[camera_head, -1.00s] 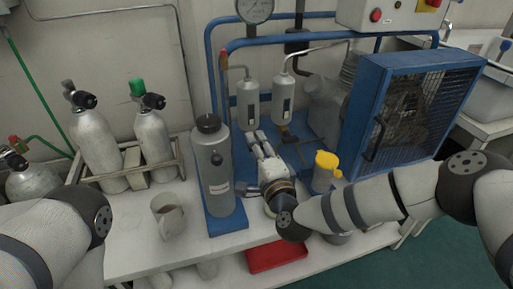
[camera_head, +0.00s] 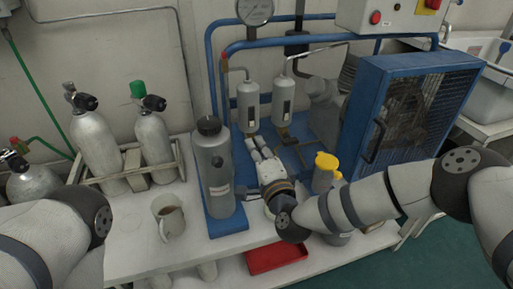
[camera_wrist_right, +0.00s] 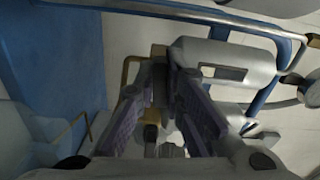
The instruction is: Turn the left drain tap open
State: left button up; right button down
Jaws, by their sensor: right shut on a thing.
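Two grey cylinders with dark sight windows hang side by side: the left cylinder (camera_head: 248,107) and the right cylinder (camera_head: 284,101). A brass drain tap (camera_head: 284,133) shows under the right cylinder. The left drain tap is hidden in the head view behind my right gripper (camera_head: 257,143), which is just below the left cylinder. In the right wrist view, my right gripper (camera_wrist_right: 167,85) has its fingers close together beside a grey cylinder (camera_wrist_right: 222,66), with brass parts (camera_wrist_right: 151,117) between them. It is shut on what appears to be the left drain tap. My left gripper is out of view.
A grey filter bottle (camera_head: 214,170) stands left of my right gripper. A yellow-topped container (camera_head: 327,165) is close on its right. The blue fan guard (camera_head: 410,110) stands further right. A mug (camera_head: 168,217) and gas cylinders (camera_head: 95,140) are at left.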

jog(key=n+p, duration=0.1)
jog(key=n, duration=0.6)
jog(key=shift+r, duration=0.15)
jog(key=n+p, duration=0.1)
jog(key=n, duration=0.3)
jog(key=shift+n, duration=0.3)
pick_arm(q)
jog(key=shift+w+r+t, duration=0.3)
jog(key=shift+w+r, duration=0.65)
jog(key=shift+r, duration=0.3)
pick_arm(e)
jog(key=shift+n, duration=1.4)
jog(key=c, duration=1.7)
grip_release()
jog(key=shift+s, duration=0.1)
